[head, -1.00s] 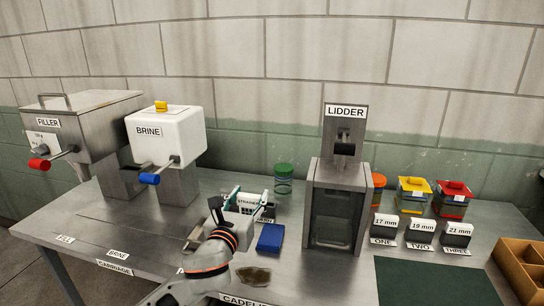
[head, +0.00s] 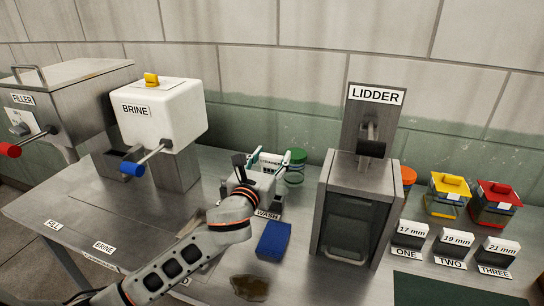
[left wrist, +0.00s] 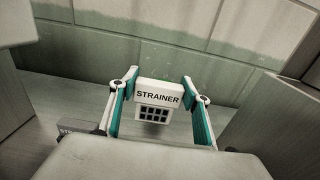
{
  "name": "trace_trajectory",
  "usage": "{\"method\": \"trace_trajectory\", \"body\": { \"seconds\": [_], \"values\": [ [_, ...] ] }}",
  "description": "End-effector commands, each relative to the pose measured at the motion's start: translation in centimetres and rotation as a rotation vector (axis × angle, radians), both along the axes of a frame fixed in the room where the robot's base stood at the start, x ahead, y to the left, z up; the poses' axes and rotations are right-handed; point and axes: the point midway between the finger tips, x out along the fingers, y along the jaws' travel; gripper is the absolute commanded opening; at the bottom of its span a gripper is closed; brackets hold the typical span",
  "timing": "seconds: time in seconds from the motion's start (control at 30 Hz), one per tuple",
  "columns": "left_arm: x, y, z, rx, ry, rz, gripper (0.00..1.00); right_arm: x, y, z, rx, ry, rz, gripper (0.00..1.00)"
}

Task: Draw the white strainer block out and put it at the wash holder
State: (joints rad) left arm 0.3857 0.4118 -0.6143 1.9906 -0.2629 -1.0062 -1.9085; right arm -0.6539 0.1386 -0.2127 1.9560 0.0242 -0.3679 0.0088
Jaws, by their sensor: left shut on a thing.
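The white strainer block (head: 268,162), lettered STRAINER, is between the fingers of my left gripper (head: 270,160) in the head view. The gripper is shut on it. The left wrist view shows the block (left wrist: 156,100) upright, its dark grid facing the camera, with a teal-padded finger on each side. The WASH label (head: 268,214) is on the bench, nearer the camera than the block. The wash holder is largely hidden behind my left arm and gripper. I cannot tell whether the block touches anything below. My right gripper is not in view.
A green-lidded jar (head: 295,168) stands close to the gripper's right. The lidder (head: 358,205) is further right. The white brine box (head: 159,112) stands left.

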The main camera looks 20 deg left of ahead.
Motion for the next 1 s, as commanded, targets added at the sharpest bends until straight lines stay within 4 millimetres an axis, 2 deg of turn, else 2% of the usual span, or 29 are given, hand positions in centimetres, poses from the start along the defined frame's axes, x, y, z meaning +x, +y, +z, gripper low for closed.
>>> {"method": "trace_trajectory", "body": {
  "seconds": [0.23, 0.3, 0.4, 0.7, 1.0],
  "values": [
    [-0.1, 0.0, 0.2, 0.004, 0.004, 0.001, 0.25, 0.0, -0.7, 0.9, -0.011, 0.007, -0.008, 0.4],
    [-0.1, 0.0, -0.8, 0.003, 0.002, 0.001, 0.25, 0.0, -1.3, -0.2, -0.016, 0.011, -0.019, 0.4],
    [-0.1, 0.0, -1.8, 0.004, 0.003, 0.002, 0.25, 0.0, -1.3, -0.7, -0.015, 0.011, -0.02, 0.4],
    [-0.1, 0.0, -4.4, 0.003, 0.003, 0.001, 0.25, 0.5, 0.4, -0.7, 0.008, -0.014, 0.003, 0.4],
    [-0.1, 0.0, -5.7, 0.003, 0.002, 0.001, 0.25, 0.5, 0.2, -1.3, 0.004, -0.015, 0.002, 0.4]
  ]
}}
